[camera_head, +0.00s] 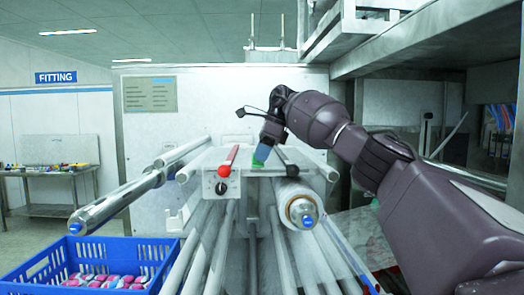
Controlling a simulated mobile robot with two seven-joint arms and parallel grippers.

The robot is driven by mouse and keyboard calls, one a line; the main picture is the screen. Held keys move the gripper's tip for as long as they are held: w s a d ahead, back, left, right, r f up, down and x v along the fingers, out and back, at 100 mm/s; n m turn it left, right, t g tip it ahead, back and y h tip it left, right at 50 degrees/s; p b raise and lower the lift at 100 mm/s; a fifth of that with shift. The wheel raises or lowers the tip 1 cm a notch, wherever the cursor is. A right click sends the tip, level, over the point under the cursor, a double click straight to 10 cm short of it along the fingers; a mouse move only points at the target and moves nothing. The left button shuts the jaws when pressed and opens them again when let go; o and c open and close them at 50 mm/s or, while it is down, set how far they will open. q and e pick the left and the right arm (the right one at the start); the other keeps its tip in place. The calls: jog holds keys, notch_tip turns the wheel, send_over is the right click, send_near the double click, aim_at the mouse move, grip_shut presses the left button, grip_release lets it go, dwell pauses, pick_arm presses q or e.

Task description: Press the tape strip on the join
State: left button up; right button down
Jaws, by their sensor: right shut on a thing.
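My right gripper (265,143) reaches in from the right and points down over the middle of the roller machine (205,162). It is shut on a small blue-grey piece (262,152). A small green strip (257,163), which looks like the tape, shows at the lower end of that piece, close above or on the machine's cross table. I cannot tell whether the green strip touches the surface, and the join cannot be made out at this size. My left gripper is not in view.
A blue crate (100,260) of pink packs stands front left. A metal frame overhangs at upper right.

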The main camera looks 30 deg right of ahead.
jog(key=shift+f, duration=0.1)
jog(key=c, duration=1.2)
grip_release()
jog(key=shift+v, duration=3.8)
